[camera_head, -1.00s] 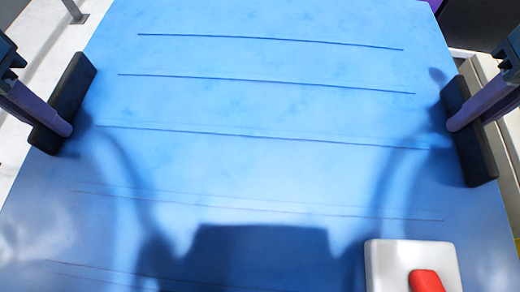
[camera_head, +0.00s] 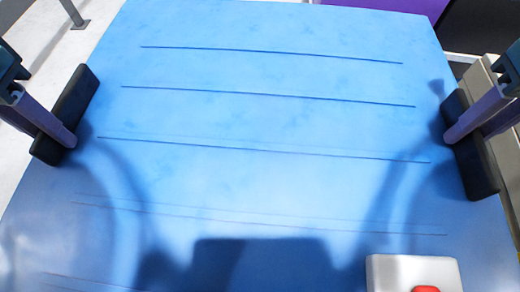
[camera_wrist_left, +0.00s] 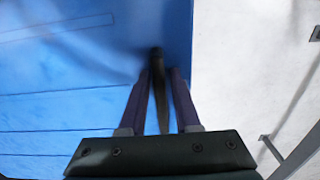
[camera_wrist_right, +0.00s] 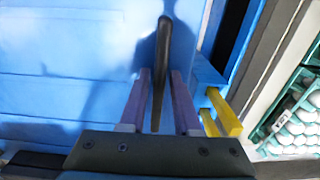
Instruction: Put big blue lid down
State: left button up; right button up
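The big blue lid (camera_head: 270,120) is a wide blue panel with thin dark grooves. It fills most of the head view and has a black bar handle at the left edge (camera_head: 80,88) and another at the right edge (camera_head: 478,170). My left gripper (camera_head: 70,138) has its fingers on both sides of the left handle; the left wrist view shows this handle (camera_wrist_left: 157,65) between them. My right gripper (camera_head: 450,138) is likewise closed around the right handle, shown in the right wrist view (camera_wrist_right: 164,40). What lies under the lid is hidden.
In the right wrist view, pale green egg trays (camera_wrist_right: 295,125) stand to the right of the lid, past a grey edge. A yellow piece (camera_wrist_right: 222,112) is close beside the right fingers. Pale floor (camera_head: 40,55) and a grey post foot (camera_head: 80,22) show left of the lid.

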pick_arm(q)
jog(key=shift+o, duration=1.1)
pick_arm(e)
jog(key=shift+o, duration=1.1)
jog(key=shift+r, duration=0.2)
pick_arm(q)
notch_tip(320, 180, up, 12)
pick_arm(e)
notch_tip(320, 180, up, 12)
jog(key=shift+f, duration=0.15)
